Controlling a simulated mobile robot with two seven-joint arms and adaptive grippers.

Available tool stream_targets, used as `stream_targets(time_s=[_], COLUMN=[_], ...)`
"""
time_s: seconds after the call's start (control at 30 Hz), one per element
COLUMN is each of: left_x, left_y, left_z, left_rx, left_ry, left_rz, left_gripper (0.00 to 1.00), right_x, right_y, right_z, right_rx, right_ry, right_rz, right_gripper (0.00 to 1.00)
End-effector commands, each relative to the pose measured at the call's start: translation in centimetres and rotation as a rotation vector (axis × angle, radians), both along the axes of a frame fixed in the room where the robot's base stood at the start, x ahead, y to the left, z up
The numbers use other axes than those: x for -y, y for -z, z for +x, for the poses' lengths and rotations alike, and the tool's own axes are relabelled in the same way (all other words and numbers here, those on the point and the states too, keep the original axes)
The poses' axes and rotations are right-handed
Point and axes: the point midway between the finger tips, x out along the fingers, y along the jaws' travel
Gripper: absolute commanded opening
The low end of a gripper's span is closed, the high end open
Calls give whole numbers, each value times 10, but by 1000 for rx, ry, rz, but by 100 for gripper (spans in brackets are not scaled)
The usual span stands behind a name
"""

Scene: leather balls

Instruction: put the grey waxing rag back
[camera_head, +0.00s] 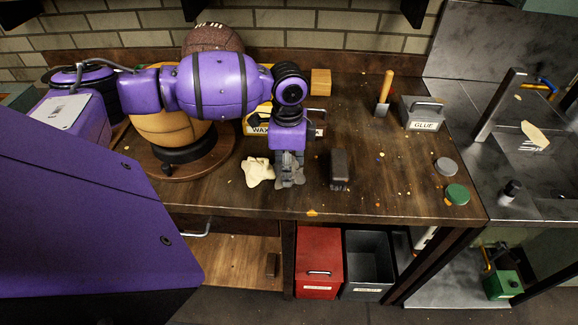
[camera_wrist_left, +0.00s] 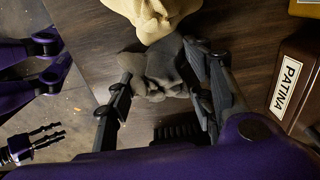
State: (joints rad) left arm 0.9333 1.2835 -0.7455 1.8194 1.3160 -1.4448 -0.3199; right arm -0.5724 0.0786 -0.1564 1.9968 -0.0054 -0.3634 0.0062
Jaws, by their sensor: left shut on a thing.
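The grey waxing rag (camera_wrist_left: 165,72) is a crumpled dark-grey cloth between the fingers of my left gripper (camera_wrist_left: 160,95). In the head view my left gripper (camera_head: 290,178) points down over the workbench, right beside a cream rag (camera_head: 258,172). The grey rag is partly hidden by the fingers there, and I cannot tell whether it touches the bench. The cream rag also shows at the top of the left wrist view (camera_wrist_left: 150,12). My right gripper (camera_wrist_left: 38,145) shows small at the left of that view, its fingers apart and empty.
A yellow WAX box (camera_head: 259,127) and a brown PATINA box (camera_wrist_left: 293,85) stand behind my left gripper. A dark block (camera_head: 340,168) lies to its right. A grey GLUE box (camera_head: 421,115) and two lids stand farther right. A red bin (camera_head: 319,255) and dark bin (camera_head: 367,262) sit below.

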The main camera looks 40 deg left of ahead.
Motion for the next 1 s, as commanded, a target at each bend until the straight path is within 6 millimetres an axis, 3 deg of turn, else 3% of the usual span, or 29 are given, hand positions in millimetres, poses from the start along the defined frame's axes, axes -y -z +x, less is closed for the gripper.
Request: stream_targets(time_s=[0.37, 0.4, 0.5, 0.87, 1.0], left_x=[0, 0, 0, 0, -1], left_y=[3, 3, 3, 1, -16], left_z=[1, 1, 1, 1, 2], left_rx=[3, 3, 3, 4, 7], left_ry=[0, 0, 0, 0, -1], left_rz=[-2, -2, -2, 0, 0], left_gripper=[28, 54, 67, 68, 68], right_x=[0, 0, 0, 0, 0], right_y=[1, 2, 3, 4, 2], right_z=[0, -1, -2, -5, -4], right_rx=[-3, -5, -7, -11, -9], right_ry=[-1, -1, 0, 1, 2], right_rz=[1, 1, 1, 0, 0], right_gripper=[40, 40, 40, 40, 40])
